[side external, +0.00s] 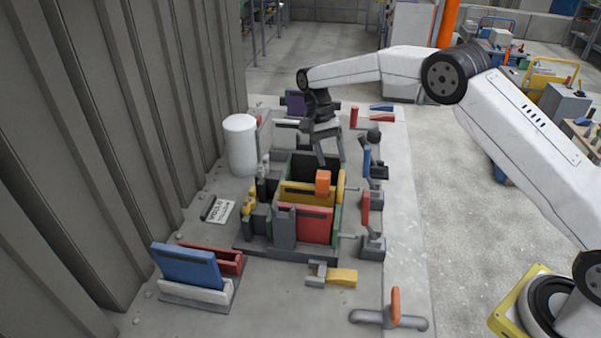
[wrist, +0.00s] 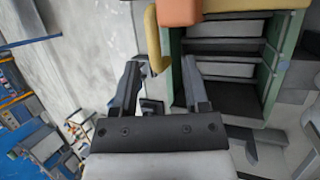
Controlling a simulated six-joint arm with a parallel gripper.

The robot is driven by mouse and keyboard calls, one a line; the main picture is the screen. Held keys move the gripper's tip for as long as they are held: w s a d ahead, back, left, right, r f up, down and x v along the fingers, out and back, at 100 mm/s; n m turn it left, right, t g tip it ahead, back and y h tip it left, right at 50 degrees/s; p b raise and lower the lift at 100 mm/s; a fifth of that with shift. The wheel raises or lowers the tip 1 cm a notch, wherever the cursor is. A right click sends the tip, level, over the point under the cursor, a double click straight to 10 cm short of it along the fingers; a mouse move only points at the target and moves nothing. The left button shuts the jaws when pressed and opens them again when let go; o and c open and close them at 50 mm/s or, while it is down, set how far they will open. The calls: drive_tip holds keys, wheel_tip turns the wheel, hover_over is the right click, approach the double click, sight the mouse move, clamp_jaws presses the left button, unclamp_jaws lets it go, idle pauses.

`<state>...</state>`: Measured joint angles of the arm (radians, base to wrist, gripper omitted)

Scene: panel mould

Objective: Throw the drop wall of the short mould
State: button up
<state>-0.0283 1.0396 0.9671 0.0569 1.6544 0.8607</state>
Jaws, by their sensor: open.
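The mould stands mid-bench in the side external view, with green side walls (side external: 337,218), a red front panel (side external: 305,226) and a yellow panel (side external: 295,195) behind it. An orange block (side external: 323,183) sits at the top of the yellow panel. I cannot tell which part is the drop wall. My gripper (side external: 332,161) is open and empty, over the far end of the mould. In the wrist view my gripper (wrist: 162,85) shows spread fingers beside the mould's green wall (wrist: 284,65); the orange block (wrist: 180,11) is at the top. The dark interior is partly visible.
Red lever (side external: 365,207) and blue lever (side external: 366,155) stand along the mould's right. A white cylinder (side external: 240,145) stands left. A rack holds a blue panel (side external: 187,267) at front left. A yellow-ended clamp (side external: 341,277) and an orange handle (side external: 395,305) are in front.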

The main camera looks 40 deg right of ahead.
drive_tip(key=shift+v, duration=1.55)
drive_tip(key=shift+s+r, duration=0.1)
drive_tip(key=s+d+f+n+t, duration=0.2)
drive_tip(key=s+n+t, duration=0.6)
drive_tip(key=s, duration=1.7)
drive_tip(key=shift+s+d+n+t+h, duration=0.15)
drive_tip(key=shift+s+n+t+h, duration=0.15)
drive_tip(key=shift+n, duration=0.5)
